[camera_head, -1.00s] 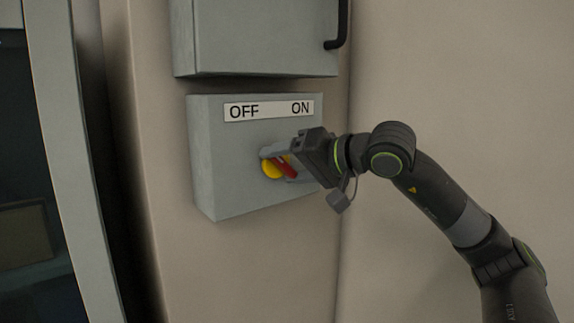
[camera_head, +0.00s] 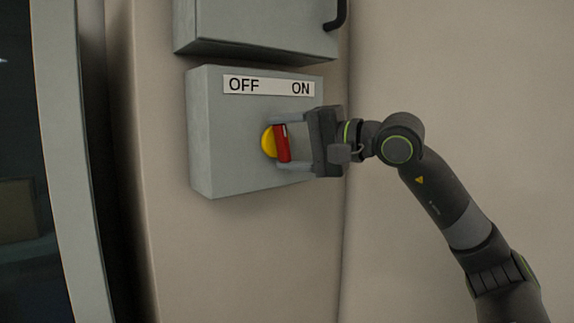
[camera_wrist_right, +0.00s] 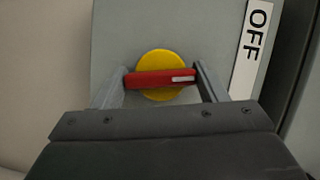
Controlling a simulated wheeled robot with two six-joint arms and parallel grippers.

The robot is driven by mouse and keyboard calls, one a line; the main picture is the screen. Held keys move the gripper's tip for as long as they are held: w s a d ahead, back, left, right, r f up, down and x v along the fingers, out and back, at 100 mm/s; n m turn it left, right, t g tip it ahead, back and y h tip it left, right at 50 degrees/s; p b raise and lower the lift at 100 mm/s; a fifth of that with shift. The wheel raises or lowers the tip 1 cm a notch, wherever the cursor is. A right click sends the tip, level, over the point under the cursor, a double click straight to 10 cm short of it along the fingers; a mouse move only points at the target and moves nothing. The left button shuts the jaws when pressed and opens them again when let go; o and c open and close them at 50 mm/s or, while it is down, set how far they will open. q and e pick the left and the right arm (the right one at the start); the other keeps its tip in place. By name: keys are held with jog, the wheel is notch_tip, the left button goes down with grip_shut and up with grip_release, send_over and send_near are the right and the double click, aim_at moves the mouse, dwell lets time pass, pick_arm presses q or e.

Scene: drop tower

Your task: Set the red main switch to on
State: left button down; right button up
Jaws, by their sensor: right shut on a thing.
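The red main switch (camera_head: 283,143) is a red bar handle with a white mark near its top end. It sits on a round yellow disc (camera_head: 267,142) on the front of a grey box. The bar stands nearly upright, its marked end pointing up between the words OFF and ON. My right gripper (camera_head: 281,142) is shut on the bar, one finger at its top end and one at its bottom end. In the right wrist view the red bar (camera_wrist_right: 150,79) spans between both fingers across the yellow disc (camera_wrist_right: 160,58). My left gripper is not in view.
A white label (camera_head: 269,86) reads OFF at left and ON at right on the grey switch box (camera_head: 225,150). A second grey box (camera_head: 255,28) with a black handle (camera_head: 342,15) is just above. Bare wall (camera_head: 480,90) lies to the right.

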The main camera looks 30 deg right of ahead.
jog(key=m+t+b, duration=0.1)
jog(key=m+b, duration=0.1)
jog(key=m+t+b, duration=0.1)
jog(key=m+b, duration=0.2)
jog(key=f+m+t+b, duration=0.1)
jog(key=m+b, duration=0.2)
jog(key=shift+a+y, duration=0.1)
jog(key=shift+y, duration=0.3)
jog(key=shift+r+m+t+h+b, duration=0.1)
jog(key=shift+m+t+h+b, duration=0.2)
jog(key=shift+m+b, duration=0.65)
jog(key=shift+r+m+t+h+b, duration=0.15)
jog(key=shift+m+t+b, duration=0.25)
jog(key=shift+m+b, duration=0.5)
jog(key=shift+m, duration=0.25)
jog(key=o, duration=1)
jog(key=shift+b+v, duration=6.15)
jog(key=shift+v, duration=2.6)
